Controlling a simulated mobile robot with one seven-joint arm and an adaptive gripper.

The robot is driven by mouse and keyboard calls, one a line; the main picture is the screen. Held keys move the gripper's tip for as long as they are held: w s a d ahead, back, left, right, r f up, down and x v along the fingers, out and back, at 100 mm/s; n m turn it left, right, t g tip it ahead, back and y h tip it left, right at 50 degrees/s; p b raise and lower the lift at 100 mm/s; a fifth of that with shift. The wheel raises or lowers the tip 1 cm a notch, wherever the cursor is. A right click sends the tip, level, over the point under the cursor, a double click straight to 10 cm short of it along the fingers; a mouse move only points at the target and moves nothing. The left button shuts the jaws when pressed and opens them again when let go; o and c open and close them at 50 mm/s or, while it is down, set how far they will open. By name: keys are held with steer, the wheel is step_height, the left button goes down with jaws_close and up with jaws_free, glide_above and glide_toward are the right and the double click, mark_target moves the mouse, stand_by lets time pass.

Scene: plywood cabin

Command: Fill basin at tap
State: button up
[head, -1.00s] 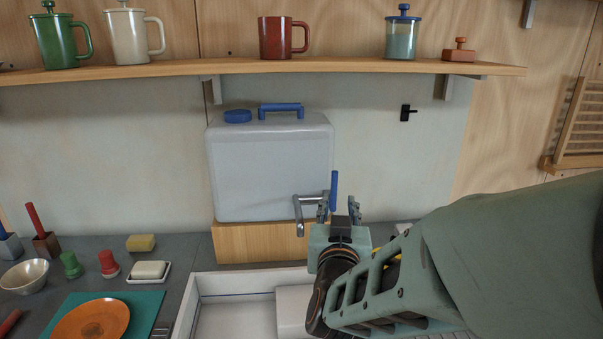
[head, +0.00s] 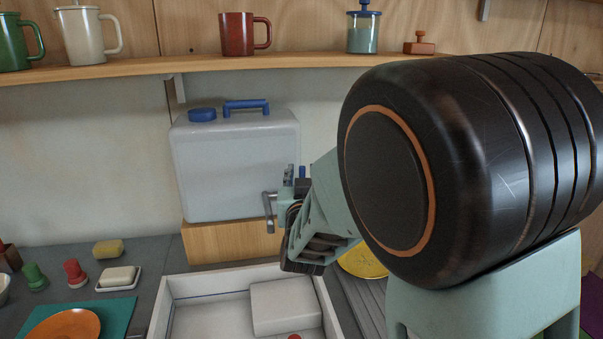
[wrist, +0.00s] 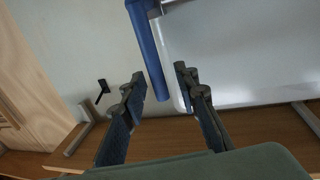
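A grey-white water container (head: 235,165) with a blue cap and handle stands on a wooden block. Its metal tap spout (head: 268,208) bends down at its front right. In the wrist view the tap's blue lever (wrist: 148,45) hangs between my fingertips. My gripper (wrist: 159,76) is open, one finger on each side of the lever; I cannot tell if either touches it. In the head view my gripper (head: 295,180) is beside the spout, partly hidden by my arm. A white basin (head: 205,309) sits in the counter below; I see no water in it.
A white block (head: 285,305) lies in the basin. A soap dish (head: 118,279), sponge (head: 108,249) and orange plate (head: 68,326) are to its left; a yellow plate (head: 362,262) is to its right. A shelf (head: 200,60) with mugs runs above.

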jaws_close()
stand_by(0.3)
